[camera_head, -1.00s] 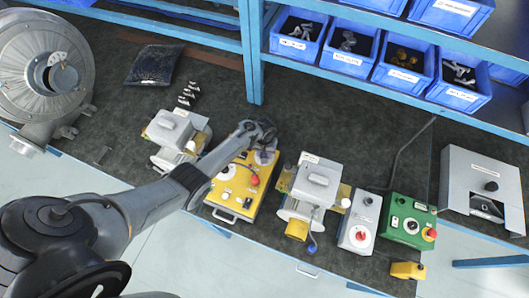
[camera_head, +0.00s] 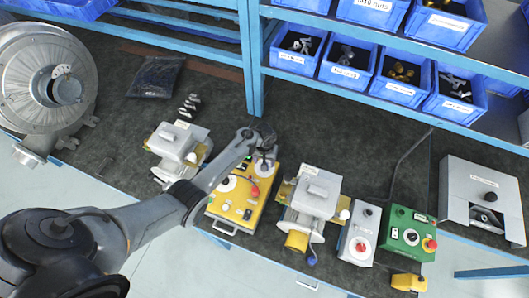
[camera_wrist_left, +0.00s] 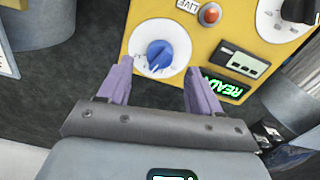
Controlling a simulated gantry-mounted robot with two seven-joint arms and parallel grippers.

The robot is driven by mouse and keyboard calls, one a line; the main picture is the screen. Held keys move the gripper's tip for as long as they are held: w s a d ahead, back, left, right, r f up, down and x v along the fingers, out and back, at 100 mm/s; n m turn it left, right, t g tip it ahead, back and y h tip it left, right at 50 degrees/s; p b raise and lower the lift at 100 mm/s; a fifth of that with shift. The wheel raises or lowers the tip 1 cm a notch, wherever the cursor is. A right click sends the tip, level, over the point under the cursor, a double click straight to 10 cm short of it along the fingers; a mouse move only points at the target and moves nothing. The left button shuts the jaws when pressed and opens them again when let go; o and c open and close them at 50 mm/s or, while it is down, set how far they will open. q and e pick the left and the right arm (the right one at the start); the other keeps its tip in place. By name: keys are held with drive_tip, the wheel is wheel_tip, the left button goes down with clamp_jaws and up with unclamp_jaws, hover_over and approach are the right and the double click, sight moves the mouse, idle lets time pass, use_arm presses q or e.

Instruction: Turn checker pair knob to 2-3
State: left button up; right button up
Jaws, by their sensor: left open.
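The yellow checker box (camera_head: 237,211) stands on the bench in the head view. In the left wrist view its yellow panel (camera_wrist_left: 196,28) carries a blue knob (camera_wrist_left: 170,54) on a white round dial, beside a lit green READY display (camera_wrist_left: 222,87). The dial marks are too small to read. My left gripper (camera_head: 264,156) is over the far right corner of the box. In the left wrist view its two fingers (camera_wrist_left: 160,88) are open and empty, apart from the knob, which lies just beyond the fingertips. My right gripper is not in view.
The panel also has an orange LIVE lamp (camera_wrist_left: 209,14) and another white dial at the upper right. A grey fixture (camera_head: 181,143) stands left of the box and another (camera_head: 312,194) right of it. A green box (camera_head: 409,228) stands farther right. Blue bins (camera_head: 347,64) line the shelf behind.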

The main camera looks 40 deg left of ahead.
use_arm(q)
wheel_tip(320, 180, up, 7)
drive_tip(key=shift+p, duration=0.3)
drive_tip(key=shift+s+f, duration=0.1)
drive_tip(key=shift+s, duration=0.05)
idle(0.3)
